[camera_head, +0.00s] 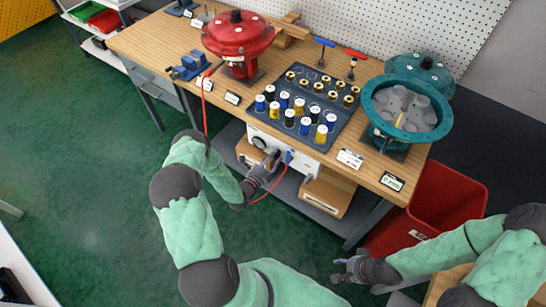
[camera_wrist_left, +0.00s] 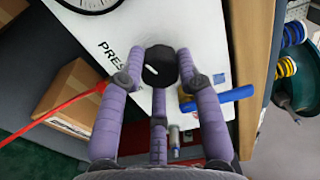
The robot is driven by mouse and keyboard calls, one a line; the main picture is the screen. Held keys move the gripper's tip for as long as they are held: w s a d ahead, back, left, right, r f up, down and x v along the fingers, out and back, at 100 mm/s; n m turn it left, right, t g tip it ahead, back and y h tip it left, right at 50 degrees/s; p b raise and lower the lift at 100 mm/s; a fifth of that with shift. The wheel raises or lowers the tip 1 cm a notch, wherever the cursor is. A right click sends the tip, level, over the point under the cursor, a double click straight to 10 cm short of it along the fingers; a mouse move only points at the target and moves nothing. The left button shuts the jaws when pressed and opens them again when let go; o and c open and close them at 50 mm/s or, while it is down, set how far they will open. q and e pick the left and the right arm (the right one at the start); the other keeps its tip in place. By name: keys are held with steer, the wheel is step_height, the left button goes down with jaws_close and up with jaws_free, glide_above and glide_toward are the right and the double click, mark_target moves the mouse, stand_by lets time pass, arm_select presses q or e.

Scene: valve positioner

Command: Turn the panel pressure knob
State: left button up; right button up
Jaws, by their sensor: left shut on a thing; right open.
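The white pressure panel (camera_head: 300,155) is set under the front edge of the workbench. It also fills the middle of the left wrist view (camera_wrist_left: 190,25), with dark "PRES" lettering beside the knob. The knob (camera_wrist_left: 160,66) is black and faceted with a white pointer mark. My left gripper (camera_wrist_left: 160,82) has its purple fingers around the knob and is shut on it. In the head view the left gripper (camera_head: 271,164) is at the panel front and mostly hides the knob. My right gripper (camera_head: 345,272) is open and empty, low and away from the bench.
A blue lever (camera_wrist_left: 218,98) sits close beside the fingers. A red hose (camera_head: 268,190) loops below the panel. Cardboard boxes (camera_head: 328,196) lie on the shelf underneath. A red actuator (camera_head: 238,38), a tray of springs (camera_head: 310,105) and a teal housing (camera_head: 408,108) stand on the bench. A red bin (camera_head: 450,200) is at right.

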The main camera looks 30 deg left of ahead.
arm_select(q)
steer(key=m, duration=0.3)
steer(key=shift+d+m, duration=0.15)
steer(key=shift+m, duration=0.25)
steer(key=m+p, duration=0.1)
steer(key=m, duration=0.3)
steer(key=shift+m, duration=0.3)
steer(key=m, duration=0.4)
steer(key=shift+f, duration=0.1)
steer(key=m, duration=0.5)
steer(key=shift+s+f+p, duration=0.1)
steer(key=shift+p, duration=0.25)
steer(key=m, duration=1.2)
steer(key=shift+m+p, duration=0.3)
steer(key=shift+m, duration=0.1)
steer(key=shift+a, duration=0.2)
